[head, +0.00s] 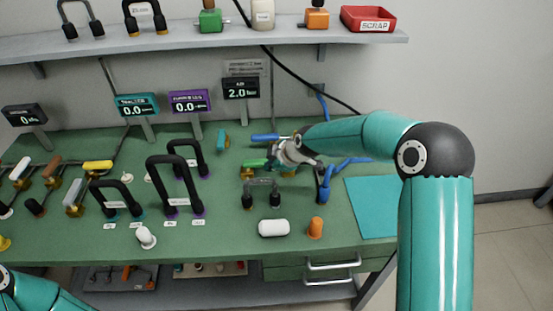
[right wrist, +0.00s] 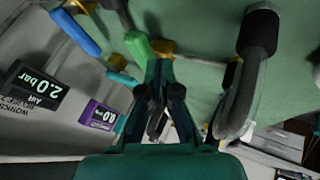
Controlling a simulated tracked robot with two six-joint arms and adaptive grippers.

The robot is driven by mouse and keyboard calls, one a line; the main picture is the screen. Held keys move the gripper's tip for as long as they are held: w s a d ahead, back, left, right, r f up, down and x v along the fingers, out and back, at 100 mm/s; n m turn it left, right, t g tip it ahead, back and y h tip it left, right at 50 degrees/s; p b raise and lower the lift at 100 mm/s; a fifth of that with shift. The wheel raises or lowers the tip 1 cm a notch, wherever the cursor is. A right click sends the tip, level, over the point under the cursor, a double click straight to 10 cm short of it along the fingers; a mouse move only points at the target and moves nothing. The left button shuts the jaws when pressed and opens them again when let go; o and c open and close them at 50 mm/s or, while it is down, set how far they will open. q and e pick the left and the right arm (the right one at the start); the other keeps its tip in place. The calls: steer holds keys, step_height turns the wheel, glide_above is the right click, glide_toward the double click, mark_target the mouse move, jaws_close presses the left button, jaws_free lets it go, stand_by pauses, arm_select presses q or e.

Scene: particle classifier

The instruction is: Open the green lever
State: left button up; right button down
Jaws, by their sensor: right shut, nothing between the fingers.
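The green lever (head: 254,163) lies near the middle of the bench, by a brass fitting. In the right wrist view the green lever (right wrist: 138,45) is just beyond and left of my fingertips, beside a brass fitting (right wrist: 164,47). My right gripper (head: 278,160) is at the right end of the lever in the head view; the right wrist view shows its fingers (right wrist: 160,68) together and empty. I cannot tell whether the fingertips touch the lever. My left gripper is out of view.
A blue lever (head: 269,137) lies just behind the green one. A small black handle (head: 262,182) stands in front, and a blue hose fitting (head: 324,184) to the right. The 2.0 bar air display (head: 241,88) stands behind. The teal mat (head: 370,207) is bare.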

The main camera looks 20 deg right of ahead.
mark_target(258, 165)
steer(key=shift+x, duration=1.45)
steer(key=shift+w+d+f+b, duration=0.1)
steer(key=shift+f+b, duration=0.05)
steer(key=shift+b, duration=0.2)
steer(key=shift+d+n+b, duration=0.1)
steer(key=shift+n+b, duration=0.2)
steer(key=shift+b, duration=0.1)
